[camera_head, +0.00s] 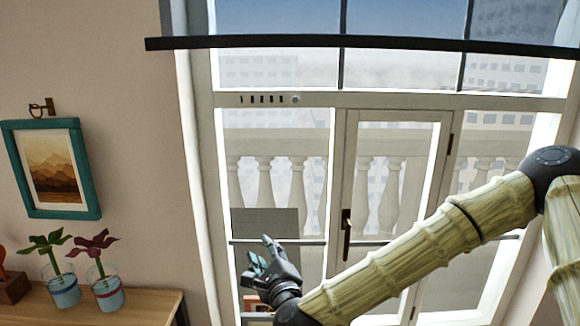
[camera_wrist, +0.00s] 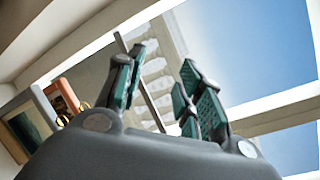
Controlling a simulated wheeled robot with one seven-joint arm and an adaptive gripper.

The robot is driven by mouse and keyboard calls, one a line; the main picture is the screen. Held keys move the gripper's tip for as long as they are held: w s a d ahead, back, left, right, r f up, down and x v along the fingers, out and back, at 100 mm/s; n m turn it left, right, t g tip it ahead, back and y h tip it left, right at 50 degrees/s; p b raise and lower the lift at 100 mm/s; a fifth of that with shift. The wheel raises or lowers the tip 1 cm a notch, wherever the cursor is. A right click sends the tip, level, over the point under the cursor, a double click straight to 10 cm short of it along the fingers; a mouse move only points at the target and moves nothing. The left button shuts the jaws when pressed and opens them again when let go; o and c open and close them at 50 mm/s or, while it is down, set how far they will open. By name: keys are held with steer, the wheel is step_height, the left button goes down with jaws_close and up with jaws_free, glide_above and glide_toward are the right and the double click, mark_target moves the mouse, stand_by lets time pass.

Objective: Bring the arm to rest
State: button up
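My gripper (camera_head: 258,258) is at the end of my arm in the head view, in front of the lower left part of the window. My arm reaches from the right edge down to the lower middle. The gripper is open and empty.
A wooden shelf top (camera_head: 140,305) at lower left holds a cup with a green plant (camera_head: 62,290) and a cup with a dark red plant (camera_head: 108,292). A teal-framed picture (camera_head: 90,172) hangs above. A glazed door with a handle (camera_head: 346,232) stands behind my arm.

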steer(key=s+d+f+n+g, duration=0.2)
steer(key=s+f+n+g, duration=0.3)
steer(key=f, duration=0.6)
steer(key=s+d+f+n+g, duration=0.1)
steer(key=s+d+f+n, duration=0.15)
steer(key=s+f, duration=0.65)
steer(key=s+d+f+n+g, duration=0.25)
steer(key=f+n, duration=0.25)
steer(key=f, duration=0.9)
steer(key=s+d+f+n+g+h, duration=0.2)
steer(key=s+d+f+n, duration=0.1)
steer(key=s+d, duration=0.4)
steer(key=s+d+f+n+g+h, duration=0.1)
steer(key=s+d+f+n+g, duration=0.2)
steer(key=s+d+f, duration=0.3)
steer(key=s+d+f+n+g+h+b, duration=0.1)
steer(key=s+d+f+n+g+h, duration=0.1)
steer(key=s+d, duration=0.6)
step_height(320, 180, down, 3)
steer(key=shift+s+d+r+n+g+h, duration=0.1)
steer(key=shift+s+d+n+g+h, duration=0.3)
steer(key=shift+s+n, duration=0.55)
steer(key=shift+w+a, duration=0.1)
steer(key=shift+a, duration=0.05)
